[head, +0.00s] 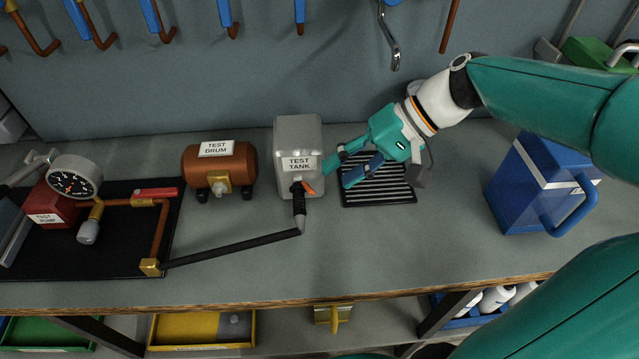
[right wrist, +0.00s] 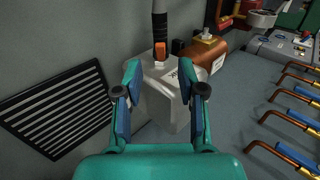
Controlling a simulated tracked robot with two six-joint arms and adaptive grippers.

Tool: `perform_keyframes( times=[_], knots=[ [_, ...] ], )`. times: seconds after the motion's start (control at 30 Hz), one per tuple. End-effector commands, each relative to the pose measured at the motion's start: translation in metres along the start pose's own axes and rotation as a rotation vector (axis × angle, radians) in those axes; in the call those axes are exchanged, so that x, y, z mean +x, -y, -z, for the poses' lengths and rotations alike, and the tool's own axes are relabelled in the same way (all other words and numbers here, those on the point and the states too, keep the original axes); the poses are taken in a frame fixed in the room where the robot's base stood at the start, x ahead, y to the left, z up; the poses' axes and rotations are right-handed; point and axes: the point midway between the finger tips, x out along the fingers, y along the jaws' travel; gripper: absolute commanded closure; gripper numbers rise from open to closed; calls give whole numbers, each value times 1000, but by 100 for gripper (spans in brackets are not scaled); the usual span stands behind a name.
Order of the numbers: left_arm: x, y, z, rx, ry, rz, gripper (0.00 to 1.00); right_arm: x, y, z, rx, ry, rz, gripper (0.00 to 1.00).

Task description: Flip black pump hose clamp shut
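The black hose (head: 245,246) runs from the test pump's brass fitting to the front of the grey test tank (head: 297,138), where it bends up into a black end (head: 299,205). An orange clamp lever (head: 308,188) juts out to the right at that joint; the orange part also shows in the right wrist view (right wrist: 160,50). My right gripper (head: 341,173) is just right of the tank, above the black grate. In the right wrist view its fingers (right wrist: 160,80) are apart and empty, with the tank's corner and orange part beyond them. My left gripper is out of view.
The test drum (head: 219,168) stands left of the tank. The test pump (head: 56,205) with its gauge is at far left. A slotted black grate (head: 378,194) lies under my right gripper. A blue container (head: 540,185) stands at right. Tools hang behind; the front bench is mostly clear.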

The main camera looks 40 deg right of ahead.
Motion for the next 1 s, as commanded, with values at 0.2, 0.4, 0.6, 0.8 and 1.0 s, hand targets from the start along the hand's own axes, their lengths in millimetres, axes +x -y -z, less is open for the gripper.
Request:
perform_keyframes(
  times=[0.2, 0.4, 0.6, 0.8, 1.0],
  knots=[
    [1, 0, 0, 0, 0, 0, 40, 40, 0, -1, -1, 5, 0, 60],
    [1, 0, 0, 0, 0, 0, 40, 59, 0, 0, -1, 1, -1, 60],
    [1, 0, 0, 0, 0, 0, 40, 62, 0, 0, -1, 1, -1, 60],
    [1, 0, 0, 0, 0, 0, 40, 62, 0, 0, -1, 1, -1, 69],
    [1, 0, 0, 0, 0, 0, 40, 62, 0, 0, -1, 1, -1, 100]
  ],
)
